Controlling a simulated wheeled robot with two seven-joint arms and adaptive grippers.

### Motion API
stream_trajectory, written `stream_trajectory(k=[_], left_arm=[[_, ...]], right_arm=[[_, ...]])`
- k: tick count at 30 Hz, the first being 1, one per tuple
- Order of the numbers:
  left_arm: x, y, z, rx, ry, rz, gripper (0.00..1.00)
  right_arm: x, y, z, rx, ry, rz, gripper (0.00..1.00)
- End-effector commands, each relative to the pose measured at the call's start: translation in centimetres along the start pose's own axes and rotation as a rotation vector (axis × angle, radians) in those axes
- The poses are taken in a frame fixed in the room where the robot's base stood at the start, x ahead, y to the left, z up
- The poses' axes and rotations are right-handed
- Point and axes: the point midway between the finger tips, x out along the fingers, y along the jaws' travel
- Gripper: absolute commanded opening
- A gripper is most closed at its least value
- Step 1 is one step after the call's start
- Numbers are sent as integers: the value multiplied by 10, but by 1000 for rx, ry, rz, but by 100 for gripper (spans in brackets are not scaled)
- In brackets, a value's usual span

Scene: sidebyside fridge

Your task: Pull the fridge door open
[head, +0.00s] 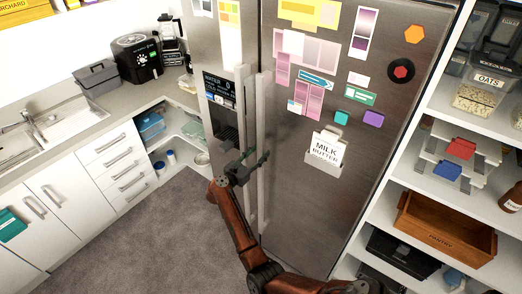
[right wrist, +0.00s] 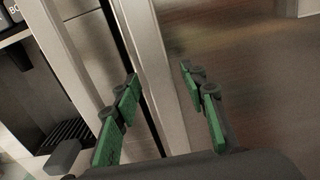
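The steel side-by-side fridge fills the middle of the head view. Its right door (head: 300,190) carries papers and magnets; its left door (head: 205,45) has a dispenser (head: 222,105). Both doors look shut. Two long upright handles stand side by side at the seam: the left handle (head: 243,110) and the right handle (head: 263,110). My right gripper (head: 255,160) is at the lower part of these handles. In the right wrist view its green-padded fingers (right wrist: 165,100) are apart, with a pale handle bar (right wrist: 165,65) between them. I cannot tell whether they touch it. My left gripper is not in view.
Open shelves with a wooden pantry crate (head: 445,230) stand close on the right. Grey floor (head: 165,235) in front of the left door is clear.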

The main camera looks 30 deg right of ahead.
Motion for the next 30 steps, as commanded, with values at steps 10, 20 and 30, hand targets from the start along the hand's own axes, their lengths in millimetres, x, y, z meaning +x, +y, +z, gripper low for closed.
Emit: stream_trajectory(k=[10, 20, 30], left_arm=[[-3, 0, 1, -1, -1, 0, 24], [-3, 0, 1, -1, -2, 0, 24], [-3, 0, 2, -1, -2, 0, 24]], right_arm=[[14, 0, -1, -2, 1, 0, 39], [14, 0, 0, -2, 0, 0, 24], [14, 0, 0, -2, 0, 1, 1]])
